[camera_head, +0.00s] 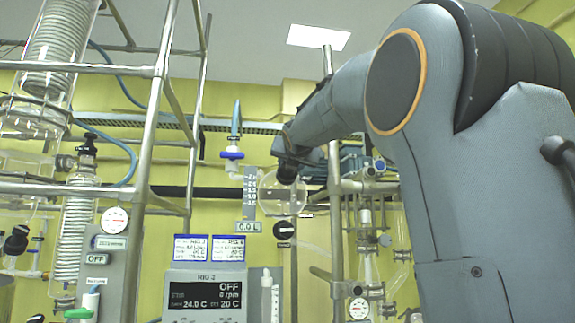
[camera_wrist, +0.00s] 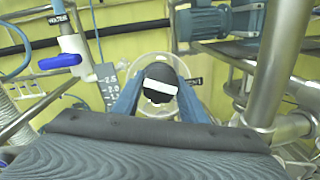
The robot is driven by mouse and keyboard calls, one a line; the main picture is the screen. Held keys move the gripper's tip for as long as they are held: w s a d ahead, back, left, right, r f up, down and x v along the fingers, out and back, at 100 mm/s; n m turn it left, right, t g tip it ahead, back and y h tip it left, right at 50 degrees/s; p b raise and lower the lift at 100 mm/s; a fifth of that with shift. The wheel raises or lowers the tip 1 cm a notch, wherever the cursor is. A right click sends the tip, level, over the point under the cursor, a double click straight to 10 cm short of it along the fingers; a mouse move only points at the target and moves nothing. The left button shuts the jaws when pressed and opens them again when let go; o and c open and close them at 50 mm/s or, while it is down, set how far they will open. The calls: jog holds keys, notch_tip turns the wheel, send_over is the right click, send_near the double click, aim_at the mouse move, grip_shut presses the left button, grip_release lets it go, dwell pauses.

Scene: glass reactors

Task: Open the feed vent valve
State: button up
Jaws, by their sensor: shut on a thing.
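A round black valve knob (camera_wrist: 160,72) with a white bar across its face sits in front of a clear round glass vessel in the wrist view. A small label (camera_wrist: 195,82) beside it partly reads "VENT". The blue fingers of my gripper (camera_wrist: 160,98) are on either side of the knob, shut on it. The white bar lies nearly level, tilted slightly down to the right. In the head view my gripper (camera_head: 287,168) is at the top of the glass vessel (camera_head: 283,195), small and dark, and the fingers are hard to make out there.
A valve with a blue handle (camera_head: 232,155) hangs left of my gripper; the handle also shows in the wrist view (camera_wrist: 60,61). A black knob (camera_head: 284,230) is below the vessel. Metal posts (camera_head: 335,210) and a blue motor (camera_wrist: 222,20) stand close on the right. A display unit (camera_head: 205,295) is below.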

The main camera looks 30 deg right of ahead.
jog(key=shift+s+a+r, duration=0.1)
jog(key=shift+r, duration=0.25)
jog(key=o, duration=1.1)
jog(key=shift+f, duration=0.1)
jog(key=shift+c, duration=0.2)
jog(key=shift+f, duration=0.1)
jog(key=b+v, duration=0.2)
jog(key=v, duration=0.5)
jog(key=shift+s+b, duration=0.3)
